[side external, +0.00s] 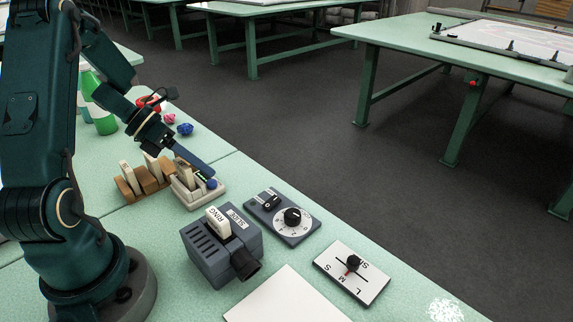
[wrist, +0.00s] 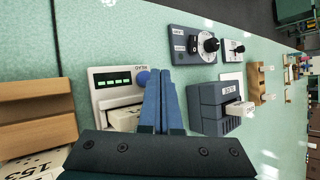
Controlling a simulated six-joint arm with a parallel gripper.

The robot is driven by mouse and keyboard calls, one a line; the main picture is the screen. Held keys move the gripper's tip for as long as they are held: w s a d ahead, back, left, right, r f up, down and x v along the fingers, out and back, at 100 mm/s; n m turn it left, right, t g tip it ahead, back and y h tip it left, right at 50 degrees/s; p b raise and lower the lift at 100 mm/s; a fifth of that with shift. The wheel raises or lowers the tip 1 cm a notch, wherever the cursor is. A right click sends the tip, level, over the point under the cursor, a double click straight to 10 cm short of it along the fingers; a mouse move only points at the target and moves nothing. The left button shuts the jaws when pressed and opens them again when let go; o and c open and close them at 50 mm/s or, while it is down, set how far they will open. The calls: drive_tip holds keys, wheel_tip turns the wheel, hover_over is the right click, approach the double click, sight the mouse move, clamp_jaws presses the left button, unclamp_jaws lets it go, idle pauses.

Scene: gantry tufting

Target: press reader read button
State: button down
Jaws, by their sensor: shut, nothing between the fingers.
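The reader (wrist: 104,95) is a cream box with a dark display showing several green marks and a card-like block in its slot. It also stands on the table in the side view (side external: 207,200). Its round blue button (wrist: 142,78) is at the right of the display and shows in the side view (side external: 211,184). My gripper (wrist: 161,76) is shut and empty, its blue fingers just right of the button in the wrist view. In the side view my gripper (side external: 211,172) points down right over the reader, close to the button. I cannot tell whether they touch.
A wooden rack (side external: 139,183) with blocks stands left of the reader. Right of it are a grey slicer-like box (side external: 215,258), a dial unit (side external: 283,217) and a lever plate (side external: 351,274). Green-and-white bottles (side external: 100,115) and small coloured items (side external: 185,129) are behind.

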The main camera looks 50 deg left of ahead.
drive_tip(key=shift+f, duration=0.2)
drive_tip(key=shift+f, duration=0.25)
drive_tip(key=shift+f, duration=0.45)
idle(0.8)
drive_tip(key=shift+r, duration=0.9)
wheel_tip(320, 180, up, 5)
idle(0.6)
idle(0.5)
